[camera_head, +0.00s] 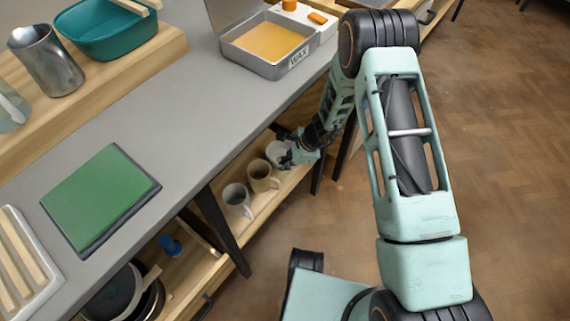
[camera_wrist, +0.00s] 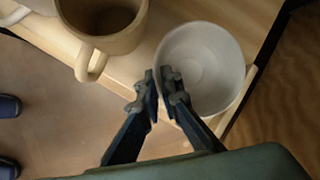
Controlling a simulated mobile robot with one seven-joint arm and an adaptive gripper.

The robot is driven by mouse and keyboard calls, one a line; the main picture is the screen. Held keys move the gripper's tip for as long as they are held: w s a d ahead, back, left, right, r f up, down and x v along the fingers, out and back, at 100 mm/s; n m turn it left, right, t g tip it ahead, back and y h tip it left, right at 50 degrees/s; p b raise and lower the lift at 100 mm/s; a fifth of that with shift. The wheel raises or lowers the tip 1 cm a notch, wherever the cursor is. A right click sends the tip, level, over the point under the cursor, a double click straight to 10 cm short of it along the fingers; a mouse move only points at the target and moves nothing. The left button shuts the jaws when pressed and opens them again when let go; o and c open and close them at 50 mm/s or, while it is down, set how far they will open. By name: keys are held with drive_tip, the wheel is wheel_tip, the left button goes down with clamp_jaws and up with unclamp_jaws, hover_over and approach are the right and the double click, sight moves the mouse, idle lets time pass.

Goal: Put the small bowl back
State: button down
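The small bowl (camera_wrist: 205,62) is white and round, seen from above into its hollow in the wrist view. In the head view the bowl (camera_head: 277,151) is at the lower shelf, past the mugs, partly hidden by my gripper. My gripper (camera_wrist: 160,82) reaches its near left rim, one finger inside the bowl and one outside. The fingers are close together with the bowl's wall between them. In the head view my gripper (camera_head: 290,150) is low, at the shelf. I cannot tell whether the bowl rests on the shelf or hangs just above it.
A tan mug (camera_wrist: 102,22) stands close left of the bowl, its handle towards my gripper. A grey mug (camera_head: 237,199) stands nearer on the lower shelf (camera_head: 262,205). The grey worktop (camera_head: 185,125) overhangs the shelf; a dark table leg (camera_head: 222,233) stands in front. The floor at right is clear.

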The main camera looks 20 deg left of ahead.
drive_tip(key=c, duration=2.2)
unclamp_jaws()
drive_tip(key=shift+f, duration=0.1)
drive_tip(key=shift+o, duration=0.2)
drive_tip(key=p+v, duration=0.4)
drive_tip(key=v, duration=0.8)
